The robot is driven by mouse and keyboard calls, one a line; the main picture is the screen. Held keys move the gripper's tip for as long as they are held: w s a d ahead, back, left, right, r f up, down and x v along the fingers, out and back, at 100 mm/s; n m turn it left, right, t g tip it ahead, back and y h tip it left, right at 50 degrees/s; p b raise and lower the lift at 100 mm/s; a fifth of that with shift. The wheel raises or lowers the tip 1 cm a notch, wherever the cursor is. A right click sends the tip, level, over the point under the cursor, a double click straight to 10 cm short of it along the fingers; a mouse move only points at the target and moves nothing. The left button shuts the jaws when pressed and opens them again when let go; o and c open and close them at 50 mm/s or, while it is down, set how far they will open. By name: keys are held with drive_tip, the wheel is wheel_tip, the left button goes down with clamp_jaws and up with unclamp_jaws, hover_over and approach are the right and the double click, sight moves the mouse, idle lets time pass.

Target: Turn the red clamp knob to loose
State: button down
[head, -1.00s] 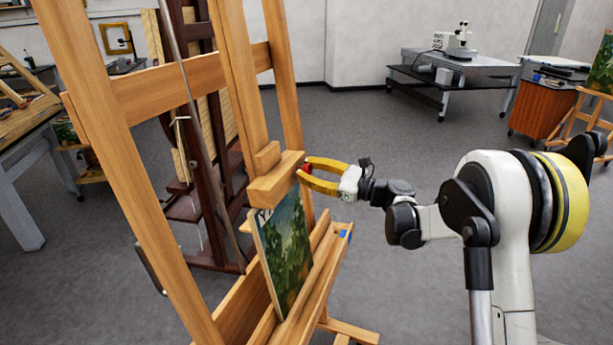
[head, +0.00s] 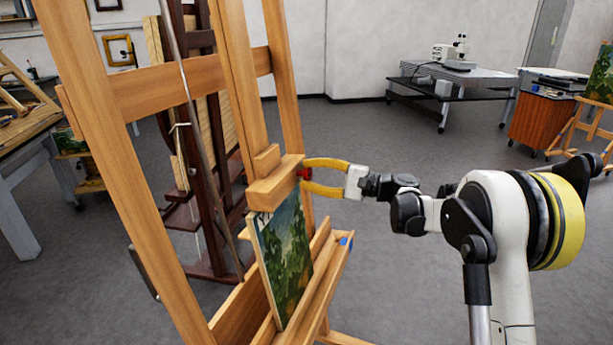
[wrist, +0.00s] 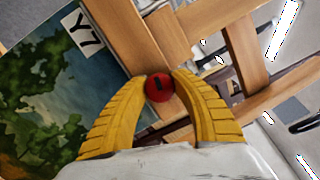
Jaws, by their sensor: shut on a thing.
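The red clamp knob (head: 304,173) sits at the right end of the wooden clamp block (head: 275,183) on the easel. In the wrist view the round red knob (wrist: 159,88) has a short dark mark on its face. My gripper (head: 304,174) has yellow fingers and is shut on the knob, one finger on each side; it also shows in the wrist view (wrist: 160,86). A painting (head: 286,260) stands below the clamp block, its top edge at the block. In the wrist view it carries a label reading "Y7" (wrist: 80,31).
The easel's post (head: 236,80) and crossbar (head: 170,88) rise close to the left of my gripper. The easel's ledge (head: 312,290) is below, with a small blue thing (head: 343,241) on it. Open grey floor (head: 400,270) lies to the right.

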drive_tip(key=n+g, duration=0.1)
drive_tip(key=n, duration=0.5)
drive_tip(key=n+g+h, duration=0.1)
drive_tip(key=n, duration=0.4)
drive_tip(key=n+h+p, duration=0.1)
drive_tip(key=n, duration=0.4)
drive_tip(key=shift+w+n+h+p, duration=0.1)
drive_tip(key=shift+n+h+p, duration=0.45)
drive_tip(key=shift+n, duration=1.65)
drive_tip(key=c, duration=1)
unclamp_jaws()
drive_tip(key=shift+d, duration=0.2)
drive_tip(key=shift+a, duration=0.1)
